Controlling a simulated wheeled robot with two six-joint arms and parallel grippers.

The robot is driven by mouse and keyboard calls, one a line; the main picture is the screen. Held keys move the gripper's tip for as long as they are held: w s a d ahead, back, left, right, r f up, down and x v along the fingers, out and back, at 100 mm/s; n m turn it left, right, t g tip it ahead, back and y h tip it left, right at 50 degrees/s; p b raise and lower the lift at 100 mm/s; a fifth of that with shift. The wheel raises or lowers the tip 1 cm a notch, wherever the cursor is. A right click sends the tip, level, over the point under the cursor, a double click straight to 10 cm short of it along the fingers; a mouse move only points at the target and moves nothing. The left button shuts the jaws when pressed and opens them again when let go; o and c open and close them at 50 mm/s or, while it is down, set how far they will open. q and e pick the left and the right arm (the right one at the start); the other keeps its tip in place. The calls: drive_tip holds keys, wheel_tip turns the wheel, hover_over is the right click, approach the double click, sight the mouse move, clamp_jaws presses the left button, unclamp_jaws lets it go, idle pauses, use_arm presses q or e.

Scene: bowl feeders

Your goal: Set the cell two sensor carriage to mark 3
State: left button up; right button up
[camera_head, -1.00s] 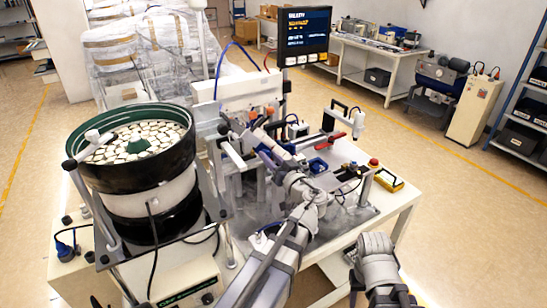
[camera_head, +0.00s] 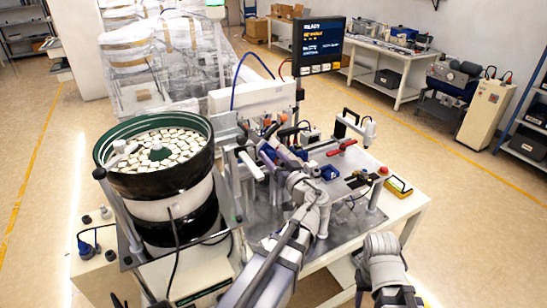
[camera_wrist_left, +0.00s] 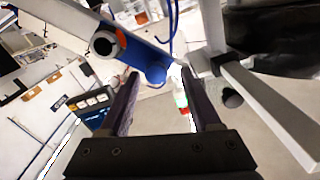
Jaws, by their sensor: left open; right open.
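A sensor carriage with its marks is not clearly readable in either view. In the wrist view a grey bar with an orange ring (camera_wrist_left: 121,38) and a blue cylindrical part (camera_wrist_left: 148,66) lies beyond my left fingertips. I cannot tell whether this is the carriage. My left gripper (camera_wrist_left: 160,78) is open, with nothing visibly held between its fingers. In the head view its arm (camera_head: 303,190) reaches over the fixture table, beside the bowl feeder (camera_head: 155,165); the fingers are hard to make out there.
A monitor (camera_head: 318,45) stands behind the fixtures. A red-handled clamp (camera_head: 342,148), blue blocks (camera_head: 329,172) and a yellow-edged box (camera_head: 398,187) crowd the table (camera_head: 405,215). Grey posts and bars (camera_wrist_left: 265,105) stand close to the left gripper. Open floor lies to the right.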

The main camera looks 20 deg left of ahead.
use_arm(q)
drive_tip(key=v, duration=0.7)
drive_tip(key=shift+s+d, duration=0.2)
drive_tip(key=shift+d, duration=0.15)
drive_tip(key=s+d+f+m+g+h+b, duration=0.1)
drive_tip(key=s+d+f+m+g+h, duration=0.15)
drive_tip(key=f, duration=0.55)
drive_tip(key=s+d+f+m+g+h, duration=0.2)
drive_tip(key=s+f+g+h, duration=0.15)
drive_tip(key=f, duration=0.45)
drive_tip(key=s+d+f+m+g+h+b, duration=0.1)
drive_tip(key=s+d+f+m+g+h, duration=0.4)
drive_tip(key=s+d, duration=0.5)
drive_tip(key=d+f+m+h, duration=0.1)
drive_tip(key=d+f+h, duration=0.1)
drive_tip(key=d+f, duration=0.1)
drive_tip(key=shift+d+m, duration=0.2)
drive_tip(key=shift+m, duration=0.15)
